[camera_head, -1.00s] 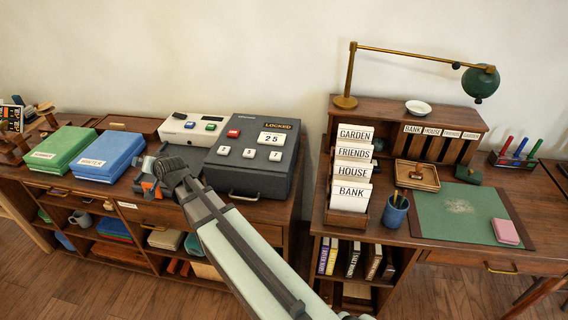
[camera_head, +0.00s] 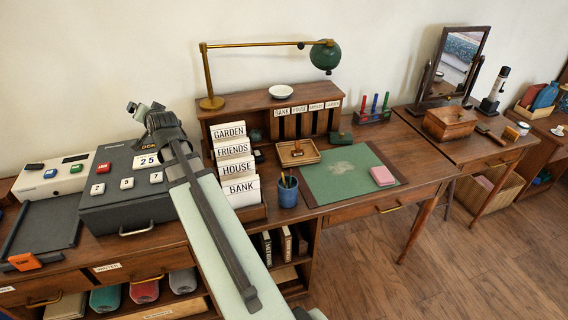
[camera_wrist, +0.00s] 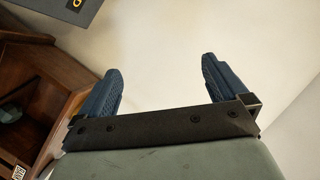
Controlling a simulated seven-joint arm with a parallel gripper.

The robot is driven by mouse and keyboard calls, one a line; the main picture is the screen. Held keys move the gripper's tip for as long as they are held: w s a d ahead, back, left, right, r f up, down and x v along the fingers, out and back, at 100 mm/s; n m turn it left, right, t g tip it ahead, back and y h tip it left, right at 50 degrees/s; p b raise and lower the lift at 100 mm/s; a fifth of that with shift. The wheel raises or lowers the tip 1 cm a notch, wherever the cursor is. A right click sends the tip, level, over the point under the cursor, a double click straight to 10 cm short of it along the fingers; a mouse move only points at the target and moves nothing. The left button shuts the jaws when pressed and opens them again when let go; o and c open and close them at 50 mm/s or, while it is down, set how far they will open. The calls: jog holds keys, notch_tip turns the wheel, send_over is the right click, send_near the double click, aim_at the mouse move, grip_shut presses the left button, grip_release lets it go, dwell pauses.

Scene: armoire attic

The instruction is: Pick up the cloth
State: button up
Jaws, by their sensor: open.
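A small pink folded pad (camera_head: 383,175), which looks like the cloth, lies on the right front part of the green desk mat (camera_head: 325,180). My gripper (camera_head: 140,108) is up at the left in the head view, in front of the lock box's upper right part and well to the left of the pad. In the wrist view my gripper's two blue fingers (camera_wrist: 163,85) are spread wide with nothing between them, against bare wall. The pad is not seen in the wrist view.
A dark lock box (camera_head: 125,205) stands left. Letter cards (camera_head: 235,165), a blue pencil cup (camera_head: 287,193), a wooden tray (camera_head: 312,157) and a brass lamp (camera_head: 211,90) stand between my gripper and the pad. A mirror (camera_head: 455,62) is farther right.

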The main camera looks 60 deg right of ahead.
jog(key=s+d+f+g+h, duration=0.1)
jog(key=s+d+f+g, duration=0.1)
jog(key=s+d, duration=0.65)
jog(key=s+d+f+g, duration=0.25)
jog(key=s+d, duration=0.25)
jog(key=d, duration=0.7)
jog(key=n+g+y, duration=0.4)
jog(key=g+y, duration=0.2)
jog(key=g, duration=0.2)
send_over(383, 173)
jog(key=f, duration=1.7)
jog(key=shift+s+a+f, duration=0.1)
jog(key=shift+s+a, duration=0.05)
jog(key=shift+a, duration=0.2)
jog(key=shift+d+f, duration=0.15)
jog(key=shift+f, duration=2.55)
jog(key=shift+c, duration=0.5)
